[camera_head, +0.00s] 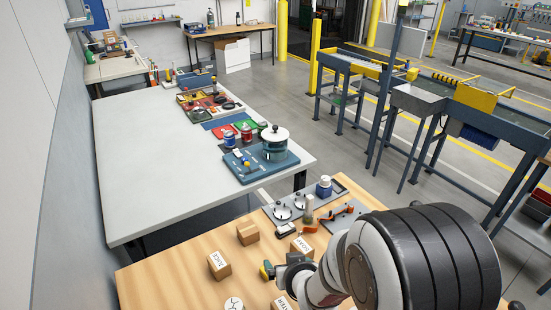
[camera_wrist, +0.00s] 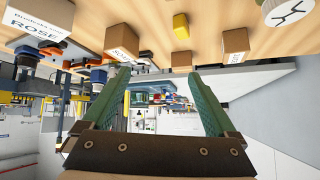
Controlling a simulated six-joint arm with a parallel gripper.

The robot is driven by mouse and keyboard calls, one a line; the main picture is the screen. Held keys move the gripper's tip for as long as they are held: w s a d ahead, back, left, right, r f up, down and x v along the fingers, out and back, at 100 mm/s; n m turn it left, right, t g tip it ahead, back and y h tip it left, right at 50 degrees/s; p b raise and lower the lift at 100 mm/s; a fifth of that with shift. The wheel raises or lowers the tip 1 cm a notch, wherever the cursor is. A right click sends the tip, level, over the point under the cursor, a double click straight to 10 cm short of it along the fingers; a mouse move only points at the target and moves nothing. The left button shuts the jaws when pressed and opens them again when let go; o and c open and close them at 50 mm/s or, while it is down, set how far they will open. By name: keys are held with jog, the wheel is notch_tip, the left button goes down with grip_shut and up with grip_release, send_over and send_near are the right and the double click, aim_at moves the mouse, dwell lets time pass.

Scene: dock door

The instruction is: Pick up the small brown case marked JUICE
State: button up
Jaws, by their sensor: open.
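The brown case marked JUICE (camera_head: 219,266) stands upright on the wooden table, left of my gripper (camera_head: 268,270) in the head view. In the wrist view, which shows the table at the top, a brown case (camera_wrist: 236,43) at the right seems to be the same one; its label is too small to read surely. My gripper (camera_wrist: 157,105) has its two green fingers spread, with nothing between them. It is apart from the case. In the head view the fingers are small and partly hidden by my wrist.
Another brown case (camera_head: 248,234) stands behind JUICE, and a labelled one (camera_head: 302,247) farther right. A small yellow block (camera_wrist: 181,27) sits between two cases in the wrist view. A round white-topped item (camera_head: 234,303) is near the front. A grey table (camera_head: 140,150) lies beyond.

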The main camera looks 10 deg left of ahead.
jog(key=a+f+n+y, duration=0.2)
jog(key=a+f, duration=0.1)
jog(key=a, duration=0.3)
jog(key=n+y, duration=0.3)
jog(key=y, duration=0.1)
send_near(219, 262)
jog(key=shift+w+a+f+t, duration=0.3)
jog(key=shift+w+a+f, duration=0.15)
jog(key=shift+a+f, duration=0.2)
jog(key=x, duration=0.7)
jog(key=shift+a, duration=0.15)
grip_shut()
